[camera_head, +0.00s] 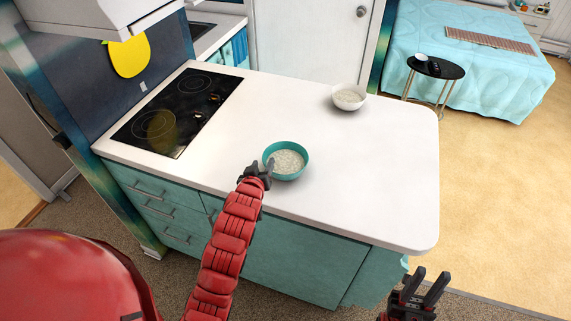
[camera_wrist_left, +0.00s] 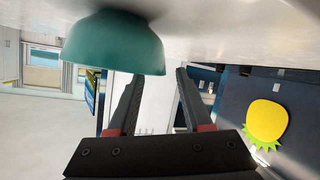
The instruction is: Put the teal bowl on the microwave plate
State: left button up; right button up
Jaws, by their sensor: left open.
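The teal bowl (camera_head: 286,174), upright with pale grainy contents, stands near the counter's front edge. My left gripper (camera_head: 262,167) is at the bowl's left side. In the left wrist view, which looks upside down, the bowl (camera_wrist_left: 112,45) is at the upper left. There my left gripper (camera_wrist_left: 157,76) is open, with one fingertip close to the bowl's rim; I cannot tell whether they touch. The bowl does not appear to be between the fingers. My right gripper (camera_head: 428,285) is open and empty, off the counter's front right. No microwave plate can be made out.
A white bowl (camera_head: 349,97) with similar contents stands farther back on the white counter (camera_head: 370,170). A black cooktop (camera_head: 178,112) is on the left. A white overhead unit (camera_head: 95,14) hangs at the upper left. The counter's right part is clear.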

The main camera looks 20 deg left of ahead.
aim_at(265, 163)
pick_arm(q)
jog(key=p+x, duration=0.2)
jog(key=x, duration=0.1)
jog(key=shift+w+d+f, duration=0.1)
jog(key=shift+w+f, duration=0.05)
jog(key=shift+w, duration=0.1)
jog(key=shift+w+f+p, duration=0.35)
jog(key=shift+w+p, duration=0.05)
jog(key=shift+w, duration=0.25)
grip_shut()
jog(key=shift+s+f, duration=0.1)
jog(key=shift+f, duration=0.05)
dwell(0.7)
